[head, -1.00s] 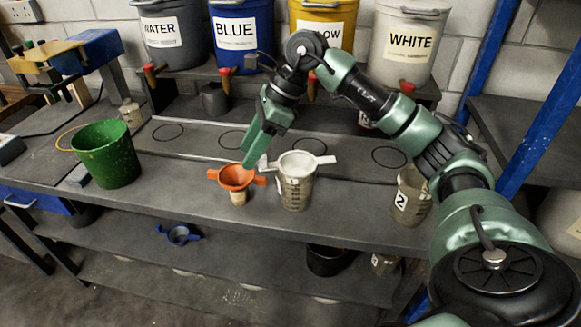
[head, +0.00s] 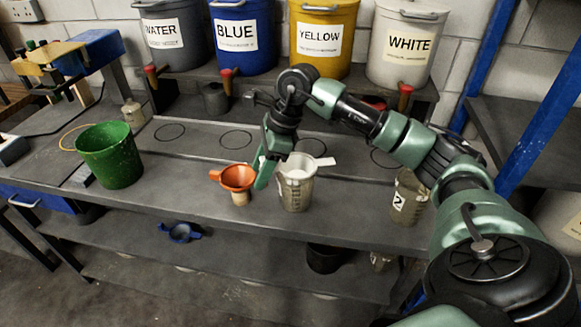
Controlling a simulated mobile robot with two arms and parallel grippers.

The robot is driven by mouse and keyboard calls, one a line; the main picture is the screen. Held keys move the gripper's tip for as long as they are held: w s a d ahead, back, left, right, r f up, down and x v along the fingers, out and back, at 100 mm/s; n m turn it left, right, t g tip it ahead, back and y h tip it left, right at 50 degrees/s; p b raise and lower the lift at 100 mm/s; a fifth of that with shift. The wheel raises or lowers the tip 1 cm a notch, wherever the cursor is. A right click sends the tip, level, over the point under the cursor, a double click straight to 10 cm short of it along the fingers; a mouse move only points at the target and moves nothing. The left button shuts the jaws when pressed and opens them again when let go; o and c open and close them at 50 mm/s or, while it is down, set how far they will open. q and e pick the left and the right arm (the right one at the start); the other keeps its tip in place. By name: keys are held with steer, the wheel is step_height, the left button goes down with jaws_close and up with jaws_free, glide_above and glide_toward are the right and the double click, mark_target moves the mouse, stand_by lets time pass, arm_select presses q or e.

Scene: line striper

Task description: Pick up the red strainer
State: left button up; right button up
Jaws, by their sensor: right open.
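The red strainer (head: 238,178), orange-red with side handles, sits on a small tan cup (head: 240,198) near the front of the workbench (head: 190,200). My right gripper (head: 268,172) is open and points down just right of the strainer, between it and a cup topped by a white strainer. One green finger is close to the red strainer's right handle and partly hides it; I cannot tell whether they touch. My left gripper is not in view.
The white strainer (head: 298,163) sits on a metal cup (head: 297,193) right beside the gripper. A green bucket (head: 112,158) stands at left, a cup marked 2 (head: 408,200) at right. A blue strainer (head: 180,232) lies on the lower shelf. Labelled paint buckets line the back.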

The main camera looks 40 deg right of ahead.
jaws_close()
steer(key=shift+r, duration=0.15)
